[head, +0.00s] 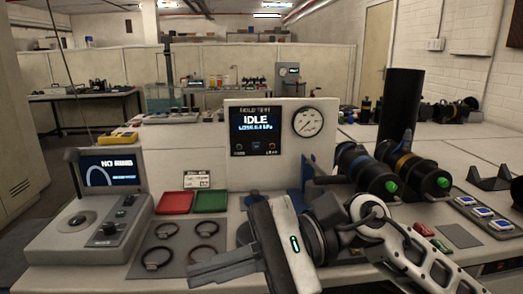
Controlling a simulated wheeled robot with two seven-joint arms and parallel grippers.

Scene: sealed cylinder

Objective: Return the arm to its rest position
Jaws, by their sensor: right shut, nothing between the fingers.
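My right arm (372,222) comes in from the lower right and reaches left across the front of the bench. Its right gripper (196,271) points left, with its grey fingers together and nothing between them. It is in front of the grey mat, low in the picture. My left gripper is not in view.
A console (256,137) reads IDLE beside a round gauge (308,122). Red (174,203) and green (211,201) trays sit behind a grey mat (178,238) with several dark rings. A tester (85,232) stands left. A tall black cylinder (401,100) rises behind the banded ones.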

